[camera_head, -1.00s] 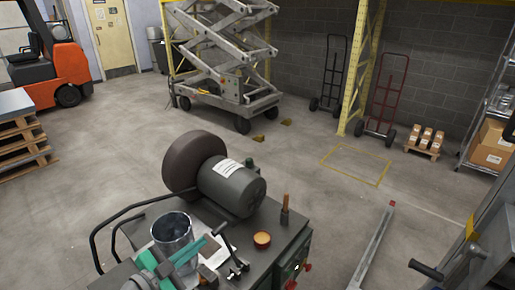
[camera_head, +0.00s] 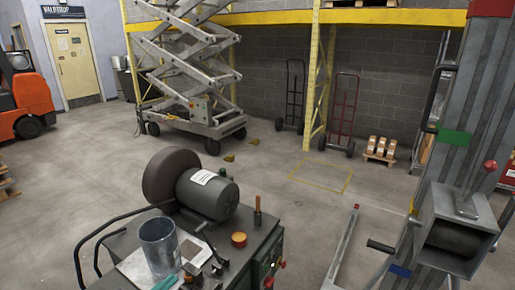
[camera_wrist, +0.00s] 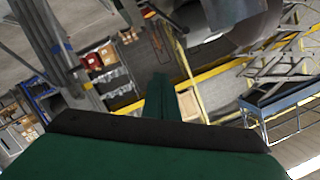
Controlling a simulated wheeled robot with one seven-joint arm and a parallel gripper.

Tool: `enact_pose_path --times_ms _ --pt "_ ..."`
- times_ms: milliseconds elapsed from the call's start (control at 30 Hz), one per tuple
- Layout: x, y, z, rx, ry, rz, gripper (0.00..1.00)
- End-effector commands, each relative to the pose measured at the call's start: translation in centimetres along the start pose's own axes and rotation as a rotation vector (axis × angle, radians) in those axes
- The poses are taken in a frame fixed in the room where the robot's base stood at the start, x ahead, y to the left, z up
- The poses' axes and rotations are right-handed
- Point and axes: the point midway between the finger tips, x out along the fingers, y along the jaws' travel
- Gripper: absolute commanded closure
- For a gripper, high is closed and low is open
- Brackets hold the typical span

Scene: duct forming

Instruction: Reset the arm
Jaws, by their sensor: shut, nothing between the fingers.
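My gripper (camera_wrist: 161,98) shows in the wrist view as dark green fingers close together beyond a black bar and green body. Nothing is between the fingers. In the head view only a small teal piece shows at the bottom edge, apparently part of my arm. An open metal cylinder (camera_head: 160,247) stands upright on the dark workbench (camera_head: 252,253), apart from the fingers. A pale sheet lies partly under it.
A motor (camera_head: 208,194) with a large brown disc (camera_head: 170,176) sits at the bench's back. A grey post with a crank box (camera_head: 458,235) stands at right.

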Motion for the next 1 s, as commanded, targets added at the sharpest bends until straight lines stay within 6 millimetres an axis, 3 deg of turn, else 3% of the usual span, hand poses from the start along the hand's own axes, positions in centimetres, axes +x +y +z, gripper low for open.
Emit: enact_pose_path --times_ms 367,567,767,1000 --pt "2.1 4.0 2.9 -0.155 -0.059 -0.051 1.0" --pt "3.2 7.3 5.0 -0.263 -0.107 -0.094 1.0" --pt "4.0 13.2 7.8 -0.412 -0.186 -0.166 1.0" --pt "2.7 20.7 10.4 -0.552 -0.278 -0.27 1.0"
